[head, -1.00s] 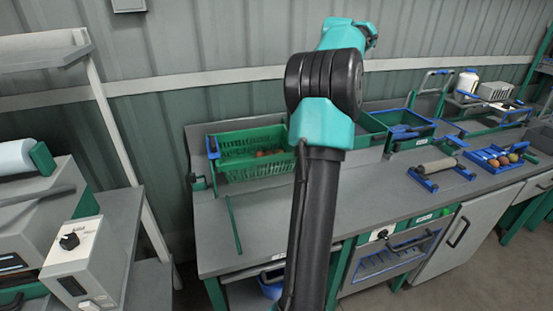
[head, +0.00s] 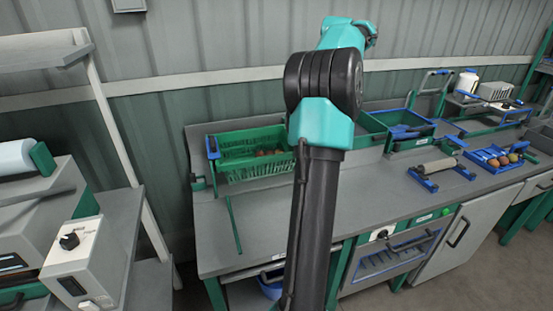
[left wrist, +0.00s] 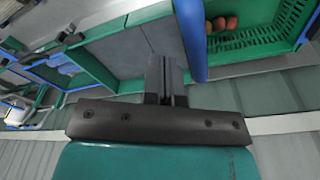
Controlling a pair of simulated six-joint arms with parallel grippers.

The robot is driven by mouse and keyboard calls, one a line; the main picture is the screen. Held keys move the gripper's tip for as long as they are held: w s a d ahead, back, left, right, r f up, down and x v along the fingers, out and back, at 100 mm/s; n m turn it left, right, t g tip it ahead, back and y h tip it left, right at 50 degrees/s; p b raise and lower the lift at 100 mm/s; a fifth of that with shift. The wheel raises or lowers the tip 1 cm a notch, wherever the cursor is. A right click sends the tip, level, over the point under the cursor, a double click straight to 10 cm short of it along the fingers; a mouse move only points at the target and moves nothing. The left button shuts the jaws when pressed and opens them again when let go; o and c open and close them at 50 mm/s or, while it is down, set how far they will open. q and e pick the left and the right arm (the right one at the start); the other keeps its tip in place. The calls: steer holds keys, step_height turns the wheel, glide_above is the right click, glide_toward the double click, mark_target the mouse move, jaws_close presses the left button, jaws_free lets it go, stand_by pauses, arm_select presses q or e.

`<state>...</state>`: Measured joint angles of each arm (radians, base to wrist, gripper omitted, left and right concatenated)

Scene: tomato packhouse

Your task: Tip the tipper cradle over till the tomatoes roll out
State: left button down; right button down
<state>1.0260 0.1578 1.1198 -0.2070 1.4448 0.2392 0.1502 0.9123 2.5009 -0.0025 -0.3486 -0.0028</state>
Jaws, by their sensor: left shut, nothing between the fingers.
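The tipper cradle is a green slatted basket (head: 255,165) on the bench at the left, sitting roughly level. A few red tomatoes (head: 268,152) lie in it; they also show in the left wrist view (left wrist: 222,23). It has a blue bar (head: 213,147) at its left end. In the left wrist view another blue bar (left wrist: 191,40) edges the cradle. My left gripper (left wrist: 168,72) is shut and empty just beside that bar; I cannot tell whether they touch. In the head view my arm hides this gripper. My right gripper is not in view.
A green tray (head: 402,118) stands right of the cradle, behind my arm. Farther right are a roller stand (head: 437,166) and a blue tray (head: 483,160) of produce. A thin green rod (head: 233,225) is at the front of the cradle. The bench front is mostly clear.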

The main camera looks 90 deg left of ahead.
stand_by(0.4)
arm_select(q)
step_height(320, 180, up, 9)
stand_by(0.9)
